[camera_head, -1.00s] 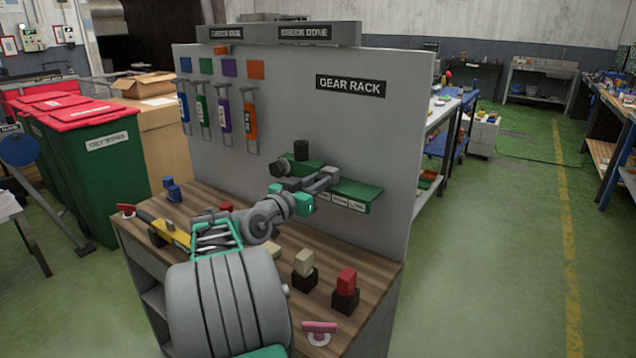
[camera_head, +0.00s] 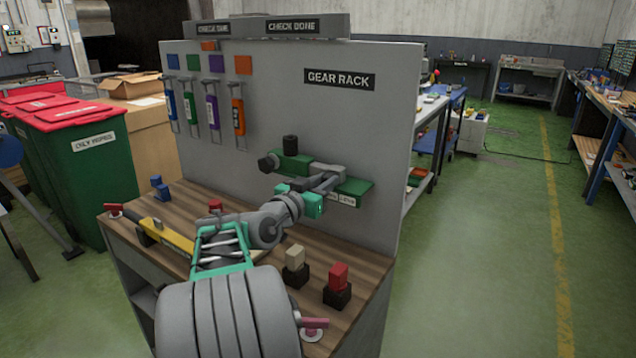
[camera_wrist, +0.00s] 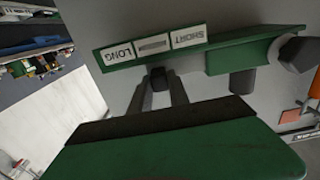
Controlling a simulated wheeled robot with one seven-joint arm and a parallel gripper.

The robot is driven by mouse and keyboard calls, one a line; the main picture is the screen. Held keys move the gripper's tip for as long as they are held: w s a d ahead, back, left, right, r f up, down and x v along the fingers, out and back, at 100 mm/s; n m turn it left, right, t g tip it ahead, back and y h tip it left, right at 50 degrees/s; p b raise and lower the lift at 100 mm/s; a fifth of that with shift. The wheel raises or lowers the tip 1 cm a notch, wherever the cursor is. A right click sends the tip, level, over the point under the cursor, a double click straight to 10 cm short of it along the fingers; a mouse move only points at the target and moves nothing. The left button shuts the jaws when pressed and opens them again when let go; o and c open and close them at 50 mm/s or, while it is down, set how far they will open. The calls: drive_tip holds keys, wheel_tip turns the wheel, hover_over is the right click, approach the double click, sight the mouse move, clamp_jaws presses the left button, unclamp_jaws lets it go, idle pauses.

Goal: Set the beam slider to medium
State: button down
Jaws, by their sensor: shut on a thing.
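The green beam rail (camera_head: 355,188) juts from the upright grey board, with white labels on its front edge. In the wrist view the rail (camera_wrist: 110,55) appears upside down, with SHORT (camera_wrist: 188,36) to the right and LONG (camera_wrist: 118,53) to the left. The middle label (camera_wrist: 153,46) is too blurred to read. My gripper (camera_head: 333,178) is at the front of the rail. In the wrist view its fingers (camera_wrist: 158,88) are shut on a dark slider knob (camera_wrist: 160,79), which stands at about the middle label. The knob is hard to make out in the head view.
A black cylinder (camera_head: 290,144) stands on the rail's left part. The GEAR RACK sign (camera_head: 339,79) and several coloured hanging tools are on the board.

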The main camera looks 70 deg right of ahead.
drive_tip(key=c, duration=1.2)
unclamp_jaws()
drive_tip(key=shift+c, duration=0.2)
drive_tip(key=shift+a, duration=0.1)
drive_tip(key=w+a, duration=0.1)
drive_tip(key=a, duration=0.6)
drive_tip(key=shift+a+b, duration=0.3)
drive_tip(key=shift+w, duration=0.1)
